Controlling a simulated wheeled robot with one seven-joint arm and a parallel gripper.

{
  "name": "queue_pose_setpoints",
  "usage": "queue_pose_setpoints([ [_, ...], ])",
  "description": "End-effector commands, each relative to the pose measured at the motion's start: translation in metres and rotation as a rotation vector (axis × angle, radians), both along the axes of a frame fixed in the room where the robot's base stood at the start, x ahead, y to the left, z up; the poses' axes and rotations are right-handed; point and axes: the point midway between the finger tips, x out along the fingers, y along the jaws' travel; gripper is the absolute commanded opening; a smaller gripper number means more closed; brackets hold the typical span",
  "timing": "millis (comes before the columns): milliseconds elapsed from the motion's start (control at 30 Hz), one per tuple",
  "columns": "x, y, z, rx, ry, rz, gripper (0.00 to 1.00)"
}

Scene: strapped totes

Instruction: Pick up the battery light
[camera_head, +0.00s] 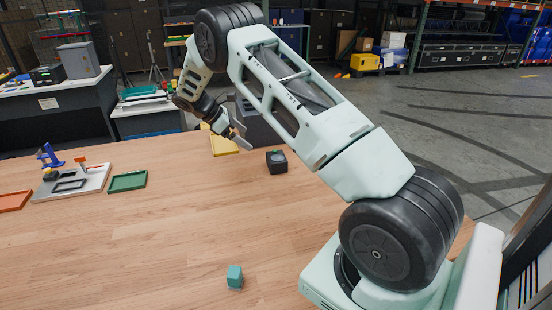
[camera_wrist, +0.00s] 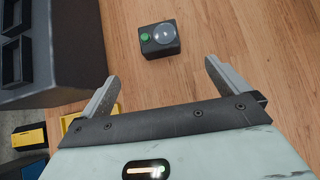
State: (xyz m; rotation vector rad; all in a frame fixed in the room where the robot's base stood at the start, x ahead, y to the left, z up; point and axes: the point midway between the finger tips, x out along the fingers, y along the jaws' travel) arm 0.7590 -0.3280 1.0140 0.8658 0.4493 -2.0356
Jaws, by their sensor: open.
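The battery light (camera_wrist: 159,40) is a small dark box with a round clear lens and a green button on its top. In the wrist view it rests on the wooden table, beyond my fingertips and between their lines. In the head view the battery light (camera_head: 277,162) sits near the table's far edge. My gripper (camera_wrist: 162,78) is open and empty, with its two grey fingers spread wide. In the head view my gripper (camera_head: 240,138) hangs over the table to the left of the light, apart from it.
A dark grey bin (camera_head: 258,125) stands behind the light, with a yellow tray (camera_head: 222,146) beside it. A teal cube (camera_head: 235,277) lies near the front. A green tray (camera_head: 128,181), a grey fixture board (camera_head: 72,183) and an orange tray (camera_head: 14,201) lie left. The middle table is clear.

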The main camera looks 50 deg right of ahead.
Motion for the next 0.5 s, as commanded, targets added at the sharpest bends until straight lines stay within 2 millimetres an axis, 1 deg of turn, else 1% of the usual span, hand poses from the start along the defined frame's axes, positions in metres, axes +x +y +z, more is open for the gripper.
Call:
queue_pose_setpoints([
  [33, -0.001, -0.007, -0.001, -0.008, 0.011, 0.0, 1.0],
  [167, -0.007, -0.02, -0.011, -0.014, 0.02, 0.0, 1.0],
  [500, -0.036, -0.06, -0.06, -0.012, 0.018, -0.001, 1.0],
])
